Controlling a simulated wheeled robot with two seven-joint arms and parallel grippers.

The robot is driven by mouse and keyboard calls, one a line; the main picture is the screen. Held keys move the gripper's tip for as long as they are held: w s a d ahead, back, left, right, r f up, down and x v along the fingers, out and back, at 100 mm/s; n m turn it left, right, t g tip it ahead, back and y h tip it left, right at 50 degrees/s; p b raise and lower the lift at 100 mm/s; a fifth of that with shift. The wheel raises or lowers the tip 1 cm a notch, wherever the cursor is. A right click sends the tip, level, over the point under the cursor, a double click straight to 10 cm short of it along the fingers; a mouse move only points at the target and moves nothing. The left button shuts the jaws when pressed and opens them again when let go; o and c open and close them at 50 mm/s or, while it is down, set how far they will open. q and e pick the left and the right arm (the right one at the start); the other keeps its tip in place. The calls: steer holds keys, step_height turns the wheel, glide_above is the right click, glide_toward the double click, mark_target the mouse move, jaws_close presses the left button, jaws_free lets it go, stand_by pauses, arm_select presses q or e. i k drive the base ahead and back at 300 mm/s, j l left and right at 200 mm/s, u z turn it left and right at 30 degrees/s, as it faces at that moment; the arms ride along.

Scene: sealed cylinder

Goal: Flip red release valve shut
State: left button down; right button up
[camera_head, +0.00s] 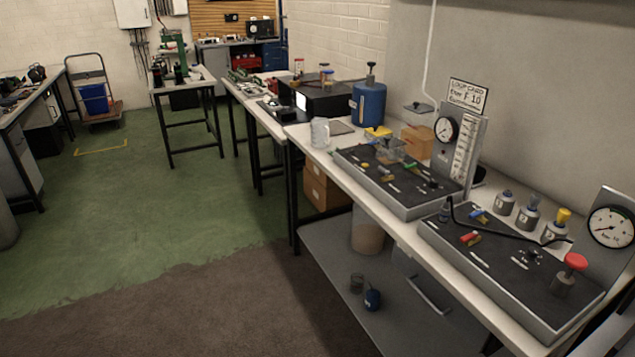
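A small red-handled valve (470,238) sits on the left part of the near black panel (490,261), which lies on the workbench at the right. Its handle is too small for me to tell whether it is open or shut. A blue-handled valve (480,215) sits just behind it on the same panel. A larger red round knob (575,262) on a grey body stands at the panel's right end. Neither of my grippers shows in the head view, and nothing is seen touching the panel.
A black hose curves over the near panel. Small grey cylinders (504,203) stand behind it, one with a yellow top (562,220). A gauge (612,226) is at the right. A second panel (385,180) with a tall gauge board lies farther left. The floor left of the bench is clear.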

mark_target(474, 234)
steer(key=z, duration=1.25)
